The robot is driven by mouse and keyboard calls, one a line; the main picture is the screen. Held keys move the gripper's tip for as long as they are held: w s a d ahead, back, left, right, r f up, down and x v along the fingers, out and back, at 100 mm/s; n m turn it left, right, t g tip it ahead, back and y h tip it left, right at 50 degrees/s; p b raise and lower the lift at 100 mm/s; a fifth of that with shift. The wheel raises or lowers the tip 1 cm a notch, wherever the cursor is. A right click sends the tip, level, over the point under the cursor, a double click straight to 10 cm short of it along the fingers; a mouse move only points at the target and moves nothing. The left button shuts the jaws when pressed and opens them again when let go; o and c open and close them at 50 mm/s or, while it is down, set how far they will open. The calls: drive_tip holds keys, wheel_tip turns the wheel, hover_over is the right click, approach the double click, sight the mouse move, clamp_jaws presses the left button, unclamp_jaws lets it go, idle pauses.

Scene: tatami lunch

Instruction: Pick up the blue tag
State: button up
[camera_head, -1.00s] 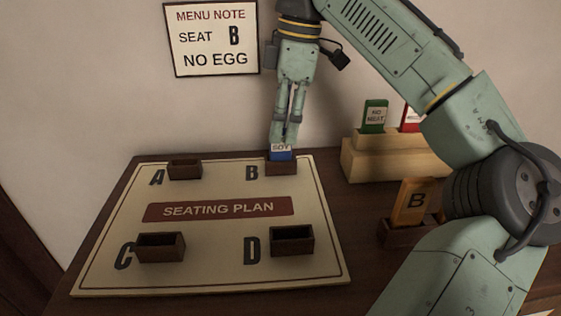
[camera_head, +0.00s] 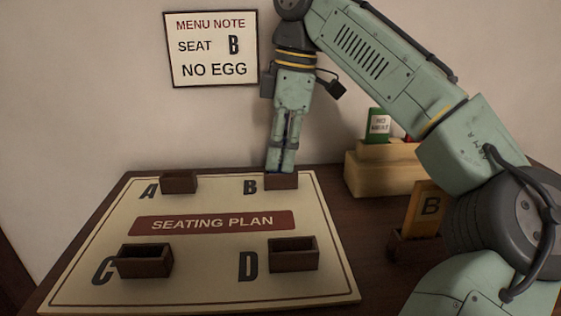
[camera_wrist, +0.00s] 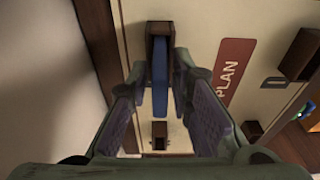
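The blue tag (camera_wrist: 160,75) stands upright in the dark wooden holder at seat B (camera_head: 282,182), seen from above in the wrist view. My gripper (camera_wrist: 159,70) is open, with one finger on each side of the tag and a visible gap on both sides. In the head view my gripper (camera_head: 280,170) is down at the seat B holder, pointing downwards, and hides the tag there.
The seating plan board (camera_head: 90,262) also has empty holders at A (camera_head: 179,182), C (camera_head: 145,261) and D (camera_head: 293,254). To the right, a light wooden stand (camera_head: 375,178) holds a green tag (camera_head: 377,124) and a partly hidden red one. An orange B marker (camera_head: 427,206) stands nearer.

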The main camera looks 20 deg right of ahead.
clamp_jaws()
drive_tip(key=shift+r, duration=0.15)
